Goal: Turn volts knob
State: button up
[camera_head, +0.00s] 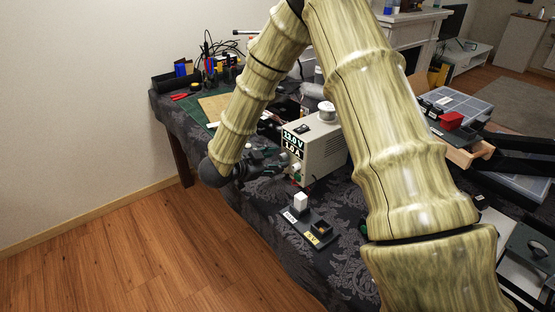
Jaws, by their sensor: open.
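A beige power supply (322,155) stands on the cloth-covered table, its front facing left. Its display (293,143) appears to read 13.0 V above 1.0 A. Small knobs (296,169) show on the front below the display; which is the volts knob is too small to tell. My dark gripper (274,163) is at the left of this front, its fingers open and pointing at the panel close to the knobs. Whether a finger touches a knob cannot be told. Part of the front is hidden by the gripper.
A small dark stand with a white block (300,202) and labels sits in front of the supply. Tools and a green mat (201,112) lie behind at left. Organizer boxes (455,108) and a red part (450,121) are at right. The floor at left is clear.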

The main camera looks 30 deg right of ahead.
jog(key=shift+x, duration=0.9)
jog(key=c, duration=1)
jog(key=shift+r+p, duration=0.15)
jog(key=shift+p, duration=0.55)
jog(key=shift+n+p, duration=0.3)
jog(key=shift+p, duration=0.15)
jog(key=n+p, duration=0.1)
jog(key=p, duration=0.1)
jog(key=g+p, duration=0.1)
jog(key=p, duration=0.1)
jog(key=shift+w+a+r+n+g, duration=0.1)
jog(key=shift+w+n+g, duration=0.05)
jog(key=shift+n+g, duration=0.2)
jog(key=n+g+p, duration=0.1)
jog(key=n+p, duration=0.1)
jog(key=p, duration=0.1)
jog(key=shift+f+n+g, duration=0.25)
jog(key=shift+n+g, duration=0.1)
jog(key=shift+p, duration=0.35)
